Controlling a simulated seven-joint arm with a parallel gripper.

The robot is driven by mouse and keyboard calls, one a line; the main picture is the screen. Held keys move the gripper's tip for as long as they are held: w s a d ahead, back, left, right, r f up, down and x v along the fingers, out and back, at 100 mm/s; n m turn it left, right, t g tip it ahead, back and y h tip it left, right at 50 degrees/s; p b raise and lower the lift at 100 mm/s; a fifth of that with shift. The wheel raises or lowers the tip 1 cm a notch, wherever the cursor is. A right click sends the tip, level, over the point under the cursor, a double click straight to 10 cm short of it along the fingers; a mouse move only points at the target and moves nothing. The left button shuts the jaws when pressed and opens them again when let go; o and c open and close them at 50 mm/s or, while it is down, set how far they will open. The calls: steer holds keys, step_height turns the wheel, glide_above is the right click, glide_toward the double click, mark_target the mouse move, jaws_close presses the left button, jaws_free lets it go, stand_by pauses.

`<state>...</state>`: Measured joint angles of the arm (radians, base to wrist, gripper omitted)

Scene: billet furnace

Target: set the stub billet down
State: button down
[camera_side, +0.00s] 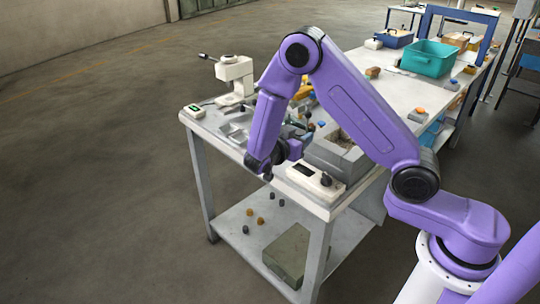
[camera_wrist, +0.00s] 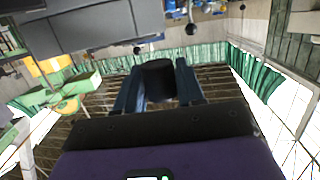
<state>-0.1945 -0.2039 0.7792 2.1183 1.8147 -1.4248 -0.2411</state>
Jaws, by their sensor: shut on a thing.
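The stub billet (camera_wrist: 158,80) is a short black cylinder in the wrist view, between the two dark blue fingers of my gripper (camera_wrist: 159,66). My gripper is shut on it. In the side view my gripper (camera_side: 293,147) is low over the near part of the grey workbench (camera_side: 395,98), left of the open-topped grey block. The billet cannot be made out there, and the wrist and purple arm hide part of the bench. I cannot tell whether the billet touches any surface.
The grey block (camera_side: 330,151) has a brownish inside. A white control box (camera_side: 315,180) stands at the bench's front edge. A white lever press (camera_side: 235,78) is at the left, a teal bin (camera_side: 428,59) farther back. Small pieces and a greenish box (camera_side: 287,255) lie on the lower shelf.

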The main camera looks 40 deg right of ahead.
steer(key=w+f, duration=0.3)
steer(key=w, duration=0.1)
steer(key=w+f, duration=0.3)
steer(key=w, duration=0.1)
steer(key=w+d+f, duration=0.1)
steer(key=w+f, duration=0.2)
steer(key=w, duration=0.1)
steer(key=shift+w, duration=0.15)
steer(key=shift+w+d+f, duration=0.1)
steer(key=shift+w+f, duration=0.05)
steer(key=shift+f, duration=0.65)
steer(key=shift+w+f, duration=0.1)
steer(key=shift+f, duration=0.65)
steer(key=shift+f, duration=0.2)
steer(key=c, duration=0.7)
jaws_free()
steer(key=v, duration=1.7)
steer(key=shift+w+r, duration=0.1)
